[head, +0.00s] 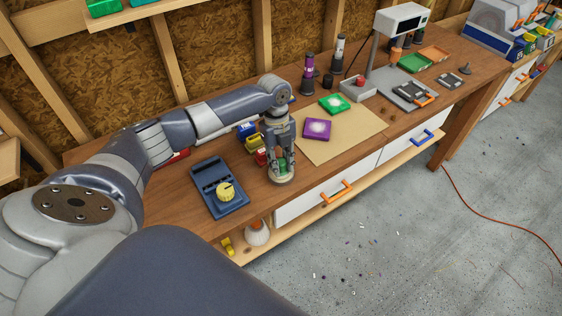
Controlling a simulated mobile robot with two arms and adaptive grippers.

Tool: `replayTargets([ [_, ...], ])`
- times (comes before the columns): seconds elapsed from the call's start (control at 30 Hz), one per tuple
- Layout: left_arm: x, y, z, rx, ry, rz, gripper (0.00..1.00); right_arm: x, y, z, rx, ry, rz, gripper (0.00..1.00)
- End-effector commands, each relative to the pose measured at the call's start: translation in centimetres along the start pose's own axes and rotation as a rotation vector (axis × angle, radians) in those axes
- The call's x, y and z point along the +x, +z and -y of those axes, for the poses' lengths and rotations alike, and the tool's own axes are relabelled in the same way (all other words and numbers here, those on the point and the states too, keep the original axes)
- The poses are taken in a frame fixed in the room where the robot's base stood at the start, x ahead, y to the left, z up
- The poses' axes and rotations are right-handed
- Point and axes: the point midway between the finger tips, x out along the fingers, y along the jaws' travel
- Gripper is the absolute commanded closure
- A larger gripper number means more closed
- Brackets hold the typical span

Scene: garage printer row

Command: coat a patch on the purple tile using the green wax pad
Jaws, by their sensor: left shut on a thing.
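The purple tile (317,129) lies flat on a tan sheet on the workbench, with a pale whitish spot at its middle. My left gripper (282,168) points down near the bench's front edge, left of and nearer than the tile, apart from it. It is shut on a green thing, which looks like the green wax pad (283,167) and is partly hidden by the fingers. A round beige base (281,180) shows right below it; I cannot tell whether it is part of the pad or a separate dish. My right gripper is not in view.
A green tile (334,103) with a pale spot lies behind the purple one on the tan sheet (352,130). Purple and black bottles (308,75) stand farther back.

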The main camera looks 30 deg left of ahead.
Motion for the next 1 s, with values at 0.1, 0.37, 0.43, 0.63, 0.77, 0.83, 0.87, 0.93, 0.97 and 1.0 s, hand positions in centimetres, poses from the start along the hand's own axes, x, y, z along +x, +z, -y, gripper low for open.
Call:
replayTargets([
  [0.1, 0.2, -0.1, -0.1, 0.000, 0.004, -0.001, 0.93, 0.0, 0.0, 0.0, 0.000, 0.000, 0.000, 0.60],
  [0.37, 0.3, -0.1, -0.1, 0.000, 0.005, -0.002, 0.93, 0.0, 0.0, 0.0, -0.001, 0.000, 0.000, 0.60],
  [0.43, 0.1, -0.1, -0.1, 0.000, 0.005, -0.002, 0.93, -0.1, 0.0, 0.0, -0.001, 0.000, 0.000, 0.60],
  [0.63, -1.3, -0.3, -0.1, 0.000, 0.004, -0.002, 0.93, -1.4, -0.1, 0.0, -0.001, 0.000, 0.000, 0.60],
  [0.77, -2.4, -0.4, -0.1, 0.001, 0.002, -0.001, 0.93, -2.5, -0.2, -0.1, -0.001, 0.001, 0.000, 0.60],
  [0.83, -3.0, -0.5, 0.0, 0.001, 0.002, -0.001, 0.93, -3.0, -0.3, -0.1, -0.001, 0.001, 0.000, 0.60],
  [0.87, -3.2, -0.6, 0.0, 0.001, 0.002, -0.001, 0.93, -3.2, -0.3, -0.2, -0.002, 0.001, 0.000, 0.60],
  [0.93, -3.8, -0.6, 0.0, 0.001, 0.002, -0.001, 0.93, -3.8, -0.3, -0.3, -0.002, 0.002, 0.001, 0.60],
  [0.97, -4.0, -0.7, 0.0, 0.000, 0.002, -0.001, 0.93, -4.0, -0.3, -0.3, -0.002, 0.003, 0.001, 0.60],
  [1.0, -4.4, -0.7, 0.0, 0.001, 0.002, -0.001, 0.93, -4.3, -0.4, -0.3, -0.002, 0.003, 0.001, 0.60],
])
